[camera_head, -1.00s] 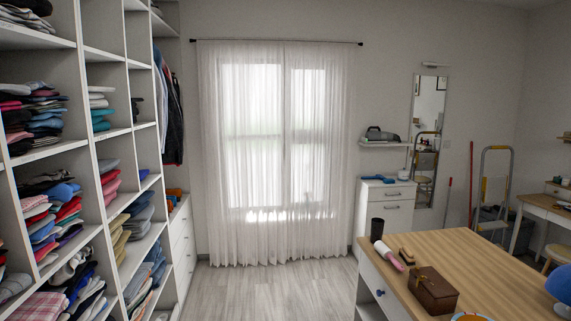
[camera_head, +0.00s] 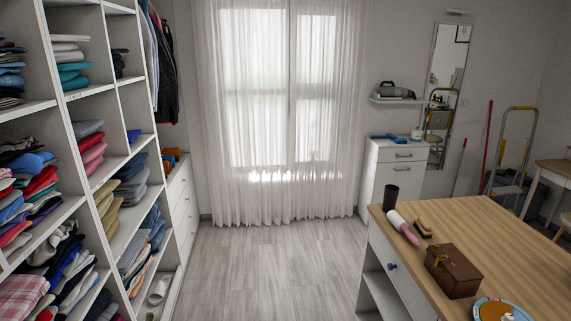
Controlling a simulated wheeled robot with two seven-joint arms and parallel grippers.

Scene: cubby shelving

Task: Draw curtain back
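A sheer white curtain (camera_head: 262,190) hangs across the window at the back wall, drawn closed in two panels that meet near the middle. Its hem falls just above the floor. The rod at its top is out of the frame now. The window (camera_head: 255,90) shows pale light through the fabric. Neither of my grippers is in view, and nothing touches the curtain.
Cubby shelving (camera_head: 95,100) with folded clothes lines the left side. A wooden-topped table (camera_head: 485,225) with a box (camera_head: 453,271) stands at the right. A white drawer unit (camera_head: 393,170) stands right of the curtain. The floor (camera_head: 270,265) between is clear.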

